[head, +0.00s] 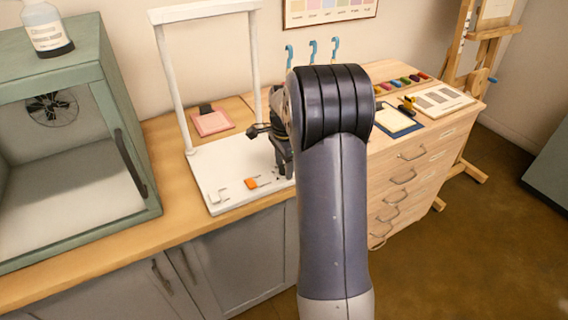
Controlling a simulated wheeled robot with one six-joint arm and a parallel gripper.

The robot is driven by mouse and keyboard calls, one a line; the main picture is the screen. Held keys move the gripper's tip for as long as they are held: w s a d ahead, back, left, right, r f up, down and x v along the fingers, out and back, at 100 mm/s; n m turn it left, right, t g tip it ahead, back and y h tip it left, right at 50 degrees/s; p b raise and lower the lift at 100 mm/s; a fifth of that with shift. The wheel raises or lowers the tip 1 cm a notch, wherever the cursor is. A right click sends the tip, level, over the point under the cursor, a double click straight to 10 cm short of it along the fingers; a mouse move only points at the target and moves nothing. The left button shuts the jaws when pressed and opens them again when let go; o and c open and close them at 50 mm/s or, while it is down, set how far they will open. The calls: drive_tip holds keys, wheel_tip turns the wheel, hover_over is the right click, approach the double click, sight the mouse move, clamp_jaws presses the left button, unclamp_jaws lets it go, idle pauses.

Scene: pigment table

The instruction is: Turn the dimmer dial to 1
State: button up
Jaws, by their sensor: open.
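A white frame with a flat base (215,165) stands on the wooden counter. An orange piece (251,183) and a small white bracket (219,196) sit near the base's front edge. I cannot make out a dimmer dial or its markings; my arm and gripper cover the right part of the base. My gripper (284,172) is open and points down over the right side of the base. It is small and dark here, and I cannot tell whether it touches anything.
A green cabinet (130,120) with a fan inside stands at the left, a bottle (47,35) on top. A pink pad (211,123) lies behind the base. A wooden drawer unit (420,170) with paint items stands right. Blue hooks (335,48) are on the wall.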

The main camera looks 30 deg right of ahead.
drive_tip(key=c, duration=1)
